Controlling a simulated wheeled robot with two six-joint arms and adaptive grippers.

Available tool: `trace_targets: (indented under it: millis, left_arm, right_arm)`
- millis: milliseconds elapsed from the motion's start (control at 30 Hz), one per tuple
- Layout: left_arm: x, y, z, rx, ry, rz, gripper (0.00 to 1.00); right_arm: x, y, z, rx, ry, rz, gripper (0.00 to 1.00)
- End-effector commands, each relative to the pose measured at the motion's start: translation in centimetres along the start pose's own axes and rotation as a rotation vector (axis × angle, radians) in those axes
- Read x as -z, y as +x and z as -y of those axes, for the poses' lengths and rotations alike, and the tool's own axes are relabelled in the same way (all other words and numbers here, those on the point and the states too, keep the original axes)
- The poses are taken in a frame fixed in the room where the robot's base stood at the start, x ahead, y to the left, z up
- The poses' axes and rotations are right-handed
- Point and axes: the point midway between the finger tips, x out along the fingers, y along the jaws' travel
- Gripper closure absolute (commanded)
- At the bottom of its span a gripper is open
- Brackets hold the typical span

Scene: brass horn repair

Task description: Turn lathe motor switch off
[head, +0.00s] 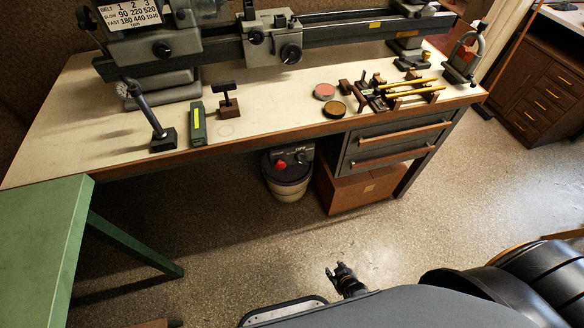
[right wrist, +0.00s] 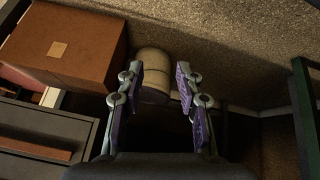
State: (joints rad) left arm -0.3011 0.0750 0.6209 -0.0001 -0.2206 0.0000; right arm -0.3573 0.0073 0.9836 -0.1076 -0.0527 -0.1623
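The lathe (head: 200,45) stands along the back of the workbench, with a speed plate (head: 130,12) on its headstock at the upper left. Under the bench, a grey box with a red knob (head: 280,164) sits above a pale round drum (head: 287,188); I cannot tell whether this knob is the motor switch or how it is set. My right gripper (head: 343,270) is low in front of the bench, well away from the lathe. My left gripper is not seen.
The bench top (head: 80,130) holds a green tool (head: 197,124), small stands, round tins and a wooden rack. A brown box (head: 355,190) stands under the drawers (head: 397,145). A green table (head: 45,235) is at left, a black seat (head: 520,285) at right. Open floor lies between.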

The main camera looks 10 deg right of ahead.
Motion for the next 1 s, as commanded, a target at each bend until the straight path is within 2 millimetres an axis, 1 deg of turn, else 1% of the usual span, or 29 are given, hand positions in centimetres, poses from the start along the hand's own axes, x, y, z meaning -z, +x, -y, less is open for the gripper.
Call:
trace_targets:
  millis: [33, 67, 100, 167, 200, 300, 400, 467, 533, 667, 767, 900, 1000]
  left_arm:
    - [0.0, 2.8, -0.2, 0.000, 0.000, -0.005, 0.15]
    - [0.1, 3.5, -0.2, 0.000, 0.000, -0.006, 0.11]
    - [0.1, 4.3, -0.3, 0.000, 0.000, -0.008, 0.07]
    - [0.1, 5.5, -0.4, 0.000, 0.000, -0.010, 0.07]
    - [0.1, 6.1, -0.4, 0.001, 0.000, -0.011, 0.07]
    - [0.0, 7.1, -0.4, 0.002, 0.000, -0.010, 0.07]
    - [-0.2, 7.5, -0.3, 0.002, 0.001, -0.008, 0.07]
    - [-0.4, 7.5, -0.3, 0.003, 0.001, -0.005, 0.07]
    - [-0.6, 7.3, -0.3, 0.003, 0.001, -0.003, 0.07]
    - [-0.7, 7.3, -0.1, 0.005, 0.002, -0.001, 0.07]
    - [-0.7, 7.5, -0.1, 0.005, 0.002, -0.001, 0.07]
    - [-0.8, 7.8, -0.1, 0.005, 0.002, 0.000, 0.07]
    - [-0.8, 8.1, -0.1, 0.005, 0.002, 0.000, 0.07]
  right_arm:
    - [5.8, 1.5, 0.2, -0.033, -0.064, -0.168, 0.64]
    - [9.3, 1.1, 0.0, -0.060, -0.106, -0.262, 0.64]
    - [13.8, 0.1, -0.4, -0.103, -0.159, -0.382, 0.64]
    - [19.7, -2.2, -1.2, -0.177, -0.230, -0.542, 0.64]
    - [23.0, -4.0, -1.7, -0.228, -0.271, -0.633, 0.64]
    - [28.6, -8.4, -3.0, -0.343, -0.348, -0.798, 0.64]
    - [31.5, -11.4, -3.8, -0.414, -0.388, -0.883, 0.64]
    - [32.2, -12.3, -4.0, -0.433, -0.398, -0.904, 0.64]
    - [32.5, -12.6, -4.0, -0.439, -0.403, -0.910, 0.64]
    - [33.1, -12.1, -4.2, -0.438, -0.402, -0.910, 0.64]
    - [34.6, -11.2, -4.6, -0.438, -0.401, -0.911, 0.64]
    - [37.2, -9.4, -5.2, -0.437, -0.402, -0.911, 0.64]
    - [38.7, -8.3, -5.5, -0.436, -0.400, -0.910, 0.64]
